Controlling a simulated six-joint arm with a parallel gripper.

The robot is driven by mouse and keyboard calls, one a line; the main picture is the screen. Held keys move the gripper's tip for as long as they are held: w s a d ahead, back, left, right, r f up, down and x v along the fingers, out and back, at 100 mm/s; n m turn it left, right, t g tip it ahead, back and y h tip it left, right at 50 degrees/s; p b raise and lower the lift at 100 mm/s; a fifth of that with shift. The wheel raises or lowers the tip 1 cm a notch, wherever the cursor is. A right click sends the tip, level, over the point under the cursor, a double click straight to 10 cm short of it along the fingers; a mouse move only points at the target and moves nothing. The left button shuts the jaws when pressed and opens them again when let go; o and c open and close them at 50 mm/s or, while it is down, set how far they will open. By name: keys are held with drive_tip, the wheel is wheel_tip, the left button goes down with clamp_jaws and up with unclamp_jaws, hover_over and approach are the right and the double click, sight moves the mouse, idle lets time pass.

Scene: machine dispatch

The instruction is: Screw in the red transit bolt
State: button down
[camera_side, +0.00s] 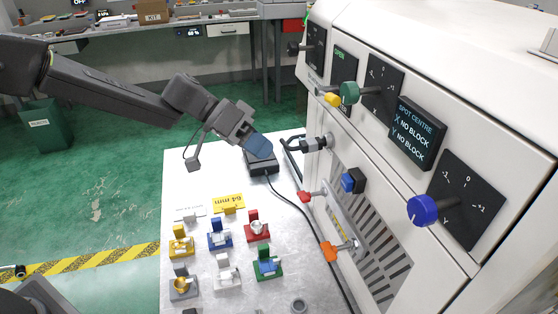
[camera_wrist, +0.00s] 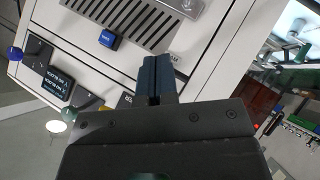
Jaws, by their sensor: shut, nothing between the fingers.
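A red-headed bolt (camera_side: 304,196) sticks out from the lower front panel of the white machine, at the upper end of a pale slotted strip. An orange-headed bolt (camera_side: 329,251) sticks out near the strip's lower end. I cannot tell how deep either one sits. My gripper (camera_side: 262,147) is shut and empty, up and to the left of the red bolt in the side view and apart from it. In the wrist view, the closed blue fingers (camera_wrist: 157,75) point at the panel below the vent. The red bolt does not show there.
The white machine (camera_side: 500,110) carries a green knob (camera_side: 349,92), a blue knob (camera_side: 423,209) and a blue button (camera_side: 348,182). A dark handle (camera_side: 315,144) juts out near my gripper. A black cabled device (camera_side: 262,166) and several coloured holders (camera_side: 220,239) stand on the table (camera_side: 185,160).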

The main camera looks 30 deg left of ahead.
drive_tip(key=c, duration=1.9)
unclamp_jaws()
drive_tip(key=shift+s+a+r, duration=0.15)
drive_tip(key=shift+a+r, duration=0.2)
drive_tip(key=shift+o, duration=0.9)
drive_tip(key=shift+s+a, duration=0.1)
drive_tip(key=o, duration=0.5)
drive_tip(key=w+a+f+m+t+y, duration=0.1)
drive_tip(key=a+f+y, duration=0.4)
drive_tip(key=f, duration=0.6)
drive_tip(key=shift+w+a+m+t+y, duration=0.3)
drive_tip(key=shift+a+t+y, duration=0.1)
drive_tip(key=shift+y, duration=0.4)
drive_tip(key=m+t+h, duration=0.8)
drive_tip(key=m+h, duration=0.1)
drive_tip(key=m, duration=0.8)
approach(311, 195)
drive_tip(key=x, duration=1)
drive_tip(key=shift+w+f, duration=0.2)
drive_tip(key=shift+c, duration=0.2)
